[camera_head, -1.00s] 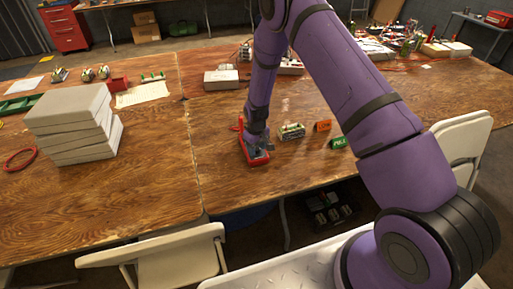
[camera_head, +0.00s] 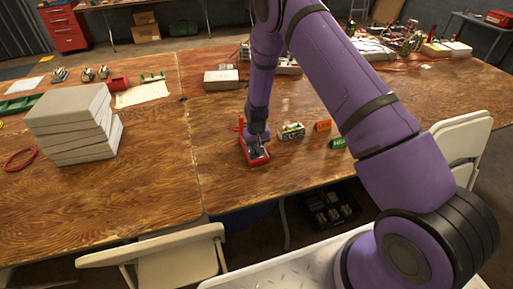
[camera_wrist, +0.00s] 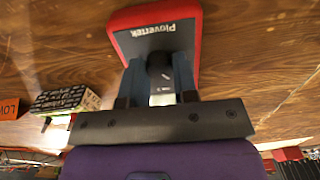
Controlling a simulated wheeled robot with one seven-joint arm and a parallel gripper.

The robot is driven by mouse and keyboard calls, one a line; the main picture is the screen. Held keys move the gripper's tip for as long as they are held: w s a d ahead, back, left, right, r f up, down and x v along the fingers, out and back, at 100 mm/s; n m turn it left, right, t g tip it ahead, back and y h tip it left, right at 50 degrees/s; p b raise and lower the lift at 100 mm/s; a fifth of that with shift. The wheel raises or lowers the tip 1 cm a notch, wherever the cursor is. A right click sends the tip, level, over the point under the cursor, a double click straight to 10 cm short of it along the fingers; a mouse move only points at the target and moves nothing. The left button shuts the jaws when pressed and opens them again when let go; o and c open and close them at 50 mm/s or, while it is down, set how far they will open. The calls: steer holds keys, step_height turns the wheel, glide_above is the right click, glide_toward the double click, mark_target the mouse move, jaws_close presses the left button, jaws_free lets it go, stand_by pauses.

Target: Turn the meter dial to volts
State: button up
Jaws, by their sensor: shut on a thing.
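The meter (camera_head: 255,153) is red with a dark face and lies on the wooden table below my arm. In the wrist view the meter (camera_wrist: 155,32) shows the name "Plovertek" and a dark round dial (camera_wrist: 160,70). My gripper (camera_wrist: 160,85) reaches down over the meter, with one finger on each side of the dial, and is shut on it. The same gripper (camera_head: 257,142) sits over the meter in the head view. The dial's setting marks are mostly hidden by the fingers, so I cannot tell where it points.
A small battery-like block (camera_head: 291,131), an orange sign (camera_head: 323,125) and a green sign (camera_head: 338,142) stand to the right of the meter. A stack of pale boxes (camera_head: 75,135) is on the left table. The table front right of the meter is clear.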

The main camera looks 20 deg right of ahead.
steer(key=m, duration=0.3)
steer(key=shift+m, duration=2.1)
steer(key=o, duration=0.9)
steer(key=shift+r, duration=0.1)
step_height(320, 180, up, 11)
steer(key=shift+f, duration=0.2)
